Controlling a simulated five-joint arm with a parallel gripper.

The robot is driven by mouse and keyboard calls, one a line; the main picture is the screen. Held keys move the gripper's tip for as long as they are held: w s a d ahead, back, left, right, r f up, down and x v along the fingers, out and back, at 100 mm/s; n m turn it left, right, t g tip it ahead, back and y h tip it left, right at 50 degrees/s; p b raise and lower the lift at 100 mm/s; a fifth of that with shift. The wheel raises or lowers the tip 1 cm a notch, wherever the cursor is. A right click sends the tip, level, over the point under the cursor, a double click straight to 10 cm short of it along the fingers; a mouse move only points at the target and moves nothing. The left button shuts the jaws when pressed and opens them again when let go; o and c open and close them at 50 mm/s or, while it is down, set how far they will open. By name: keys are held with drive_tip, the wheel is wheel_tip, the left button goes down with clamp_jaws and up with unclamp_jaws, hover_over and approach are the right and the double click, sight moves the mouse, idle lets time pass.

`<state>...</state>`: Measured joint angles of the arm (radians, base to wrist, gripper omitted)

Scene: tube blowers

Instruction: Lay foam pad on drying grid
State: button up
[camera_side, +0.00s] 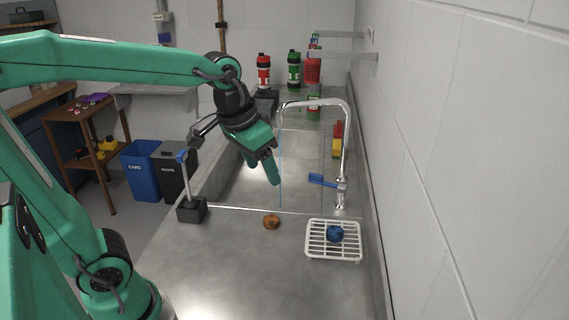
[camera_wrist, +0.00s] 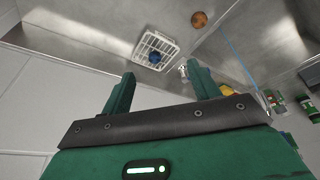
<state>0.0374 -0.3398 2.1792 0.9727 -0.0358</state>
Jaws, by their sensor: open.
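The white wire drying grid (camera_side: 313,243) stands on the grey counter, and it shows in the wrist view (camera_wrist: 168,40). A small round dark-blue piece (camera_side: 335,234) rests on the grid; the wrist view shows it too (camera_wrist: 154,57). A small round orange-brown piece (camera_side: 271,222) lies on the bare counter left of the grid, also visible in the wrist view (camera_wrist: 199,19). I cannot tell which piece is the foam pad. My gripper (camera_side: 274,178) is above the sink, behind both pieces. In the wrist view its fingers (camera_wrist: 161,86) are apart, with nothing between them.
A black-based post (camera_side: 191,210) stands left on the counter. Red and green bottles (camera_side: 293,72) stand at the back. The front counter is clear; a wall borders the right.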

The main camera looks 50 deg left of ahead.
drive_tip(key=s+a+f+t, duration=0.1)
drive_tip(key=s+f, duration=0.1)
drive_tip(key=s, duration=0.7)
drive_tip(key=shift+t, duration=0.4)
